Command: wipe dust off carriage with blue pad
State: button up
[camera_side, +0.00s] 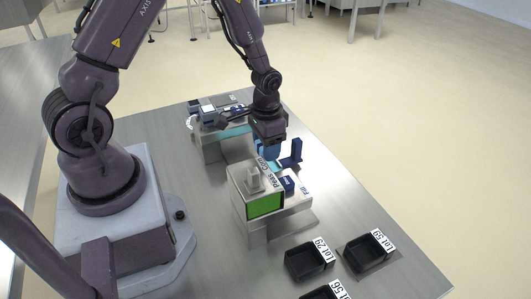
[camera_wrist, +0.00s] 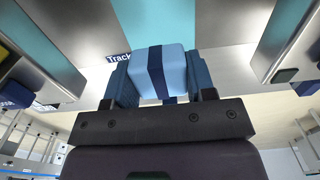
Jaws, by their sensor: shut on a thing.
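My gripper (camera_wrist: 158,85) is shut on a light blue pad (camera_wrist: 145,75) with a dark blue band, held between two dark blue fingers. In the side view my gripper (camera_side: 269,146) points down over the far part of the tray sealer, behind the box with the green screen. The wrist view shows metal surfaces with a teal strip (camera_wrist: 190,22) beyond the pad and a label reading "Track" (camera_wrist: 118,57). I cannot tell which part is the carriage, nor whether the pad touches it. No dust can be made out.
The sealer's metal box has a green screen (camera_side: 265,206) and a "Peas Corn" label. A dark blue upright bracket (camera_side: 296,150) stands right of my gripper. Black trays (camera_side: 306,262) with lot labels lie at the front right. The table's right side is mostly clear.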

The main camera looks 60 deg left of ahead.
jog(key=shift+r, duration=1.7)
